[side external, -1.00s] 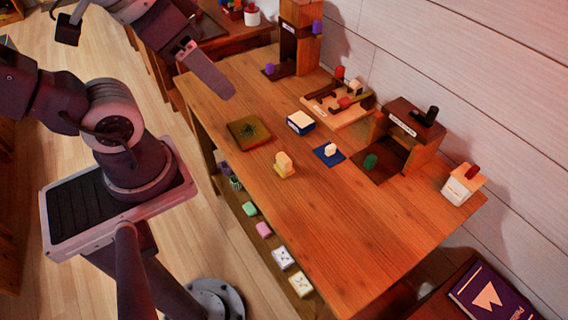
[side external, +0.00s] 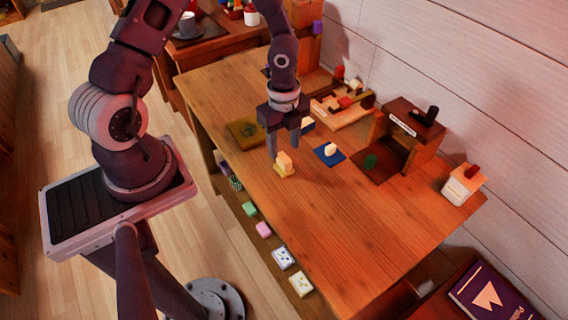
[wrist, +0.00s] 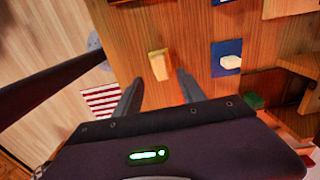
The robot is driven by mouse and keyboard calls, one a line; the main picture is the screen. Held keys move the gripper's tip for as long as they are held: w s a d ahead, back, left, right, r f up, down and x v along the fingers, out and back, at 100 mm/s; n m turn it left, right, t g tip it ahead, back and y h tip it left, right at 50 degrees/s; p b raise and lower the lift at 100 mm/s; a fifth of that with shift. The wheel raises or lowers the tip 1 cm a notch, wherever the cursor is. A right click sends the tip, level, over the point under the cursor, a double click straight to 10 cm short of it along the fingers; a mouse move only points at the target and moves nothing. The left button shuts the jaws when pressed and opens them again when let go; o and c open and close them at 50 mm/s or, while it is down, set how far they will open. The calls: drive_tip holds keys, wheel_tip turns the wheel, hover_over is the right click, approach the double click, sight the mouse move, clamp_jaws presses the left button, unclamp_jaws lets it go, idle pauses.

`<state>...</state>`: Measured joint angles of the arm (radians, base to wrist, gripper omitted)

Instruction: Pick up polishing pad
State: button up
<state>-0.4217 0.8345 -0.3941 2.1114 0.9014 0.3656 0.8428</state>
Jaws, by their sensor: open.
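The small cream block on a yellow base (side external: 284,168), which looks like the polishing pad, stands on the wooden table near its front left edge. It also shows in the wrist view (wrist: 159,65), just beyond the fingertips and roughly between their lines. My gripper (side external: 284,150) points down above and around the block's top in the side view. Its two dark fingers are apart and empty in the wrist view (wrist: 158,80). I cannot tell whether a finger touches the block.
A blue mat (side external: 329,154) with a white block lies to the right. A dark olive square tray (side external: 243,131) lies to the left. A wooden cubby (side external: 407,138) and a white box (side external: 463,186) stand behind. The table's front right is clear.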

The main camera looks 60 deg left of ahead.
sight(284, 157)
drive_tip(key=f, duration=0.6)
drive_tip(key=shift+w+a+f, duration=0.1)
drive_tip(key=shift+w+a, duration=0.05)
drive_tip(key=shift+a, duration=0.05)
clamp_jaws()
